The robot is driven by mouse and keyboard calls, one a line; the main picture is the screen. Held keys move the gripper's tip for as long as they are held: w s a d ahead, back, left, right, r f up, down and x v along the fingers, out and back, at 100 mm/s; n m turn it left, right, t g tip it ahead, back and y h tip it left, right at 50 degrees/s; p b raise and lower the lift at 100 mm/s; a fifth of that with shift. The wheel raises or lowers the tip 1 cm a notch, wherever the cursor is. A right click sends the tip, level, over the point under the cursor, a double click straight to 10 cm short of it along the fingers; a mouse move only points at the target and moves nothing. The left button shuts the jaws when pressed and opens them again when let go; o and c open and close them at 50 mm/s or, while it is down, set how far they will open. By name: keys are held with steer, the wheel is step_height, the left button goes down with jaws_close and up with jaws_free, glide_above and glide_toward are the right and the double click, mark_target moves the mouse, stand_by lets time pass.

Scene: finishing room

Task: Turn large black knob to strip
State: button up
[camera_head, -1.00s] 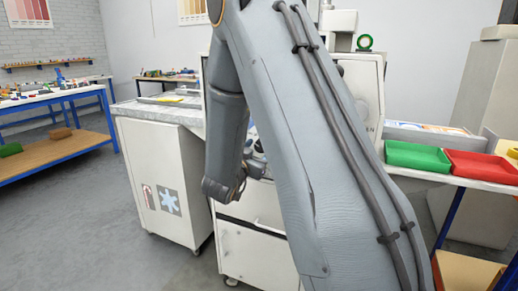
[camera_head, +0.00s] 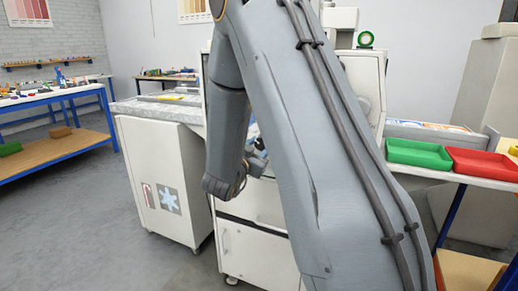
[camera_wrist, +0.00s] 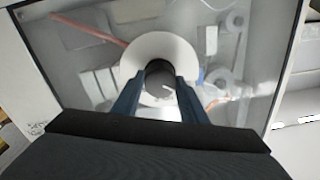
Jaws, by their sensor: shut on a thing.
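In the wrist view, a large black knob (camera_wrist: 160,70) sits at the centre of a white round dial (camera_wrist: 157,48). My gripper (camera_wrist: 160,84) has its two blue-grey fingers on either side of the knob, shut on it. The lower part of the dial is partly covered by the fingers. I cannot read any marks around the dial. In the head view my arm hides the knob, and only a small dark part of my gripper (camera_head: 257,157) shows beside the white cabinet (camera_head: 252,243).
In the wrist view, a glossy panel (camera_wrist: 85,50) with blurred shapes surrounds the dial. In the head view, a green tray (camera_head: 418,154) and a red tray (camera_head: 482,164) stand on the right bench. A blue-framed table (camera_head: 60,97) stands at left. Open floor lies at front left.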

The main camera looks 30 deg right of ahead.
steer(key=shift+o, duration=0.2)
steer(key=m+b, duration=0.5)
steer(key=m, duration=0.1)
steer(key=shift+f, duration=0.2)
steer(key=m+b, duration=0.5)
steer(key=m, duration=0.1)
steer(key=shift+b, duration=0.35)
steer(key=m+b, duration=0.6)
steer(key=b, duration=0.2)
steer(key=shift+w+f+h, duration=0.1)
steer(key=shift+h, duration=0.2)
steer(key=m+b, duration=0.4)
steer(key=b, duration=0.1)
steer(key=shift+g, duration=0.3)
steer(key=shift+c, duration=0.2)
steer(key=shift+m+b, duration=0.6)
steer(key=shift+b, duration=0.05)
steer(key=shift+r, duration=0.2)
steer(key=o, duration=1.1)
steer(key=shift+r, duration=0.1)
steer(key=shift+a, duration=0.1)
